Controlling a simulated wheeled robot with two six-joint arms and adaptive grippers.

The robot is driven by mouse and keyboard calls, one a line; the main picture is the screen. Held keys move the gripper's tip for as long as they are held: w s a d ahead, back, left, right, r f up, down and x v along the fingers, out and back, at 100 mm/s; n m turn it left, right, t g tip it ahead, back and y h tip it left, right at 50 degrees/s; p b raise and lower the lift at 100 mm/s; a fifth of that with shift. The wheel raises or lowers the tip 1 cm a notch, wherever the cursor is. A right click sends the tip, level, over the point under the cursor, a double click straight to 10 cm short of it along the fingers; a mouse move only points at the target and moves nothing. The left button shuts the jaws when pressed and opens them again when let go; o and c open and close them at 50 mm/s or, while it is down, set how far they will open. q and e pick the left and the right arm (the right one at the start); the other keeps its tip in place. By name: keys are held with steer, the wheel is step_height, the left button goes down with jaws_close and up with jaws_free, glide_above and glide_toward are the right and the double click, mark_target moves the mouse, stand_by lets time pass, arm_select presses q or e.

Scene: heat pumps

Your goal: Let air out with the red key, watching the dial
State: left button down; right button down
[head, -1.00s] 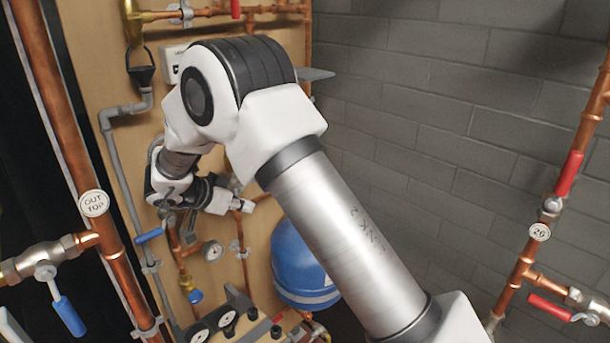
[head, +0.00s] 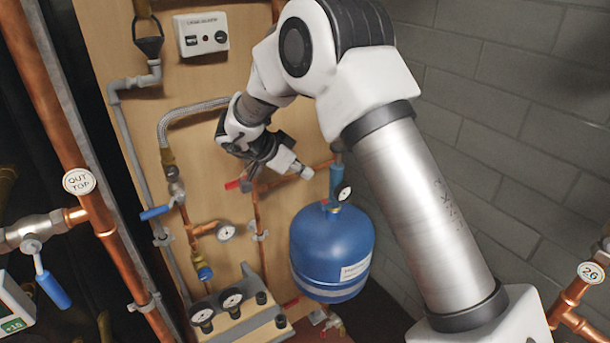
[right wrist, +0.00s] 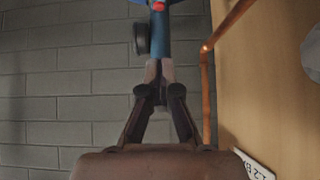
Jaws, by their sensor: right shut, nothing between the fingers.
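The blue tank (head: 332,255) stands against the wooden board in the head view. A blue fitting (head: 336,180) with a small dial (head: 343,193) sits on its top; the reading is too small to tell. My right gripper (head: 305,172) is shut and empty, just left of this fitting. In the right wrist view, the closed fingers (right wrist: 157,78) point at the blue fitting (right wrist: 158,30), with the dial's dark edge (right wrist: 140,38) to the left. A small red part (right wrist: 156,7) shows on the fitting; I cannot tell if it is the red key. My left gripper is out of view.
A copper pipe (head: 320,163) runs behind the fingers to the fitting. A red lever (head: 236,184) and a blue lever (head: 157,212) lie to the left. The grey block wall (head: 500,120) is at the right.

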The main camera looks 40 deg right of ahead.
glide_above(324, 204)
steer(key=f, duration=0.3)
steer(key=a+f, duration=0.1)
steer(key=f, duration=0.1)
steer(key=shift+w+f+p, duration=0.15)
steer(key=shift+w+p, duration=0.2)
step_height(324, 204, down, 3)
steer(key=shift+d+r, duration=0.1)
steer(key=shift+f, duration=0.55)
steer(key=shift+f+p, duration=0.45)
steer(key=shift+p, duration=0.1)
steer(key=shift+s+a+f, duration=0.15)
steer(key=shift+a+f, duration=0.1)
steer(key=shift+a, duration=0.15)
steer(key=shift+f, duration=0.1)
steer(key=shift+s, duration=0.1)
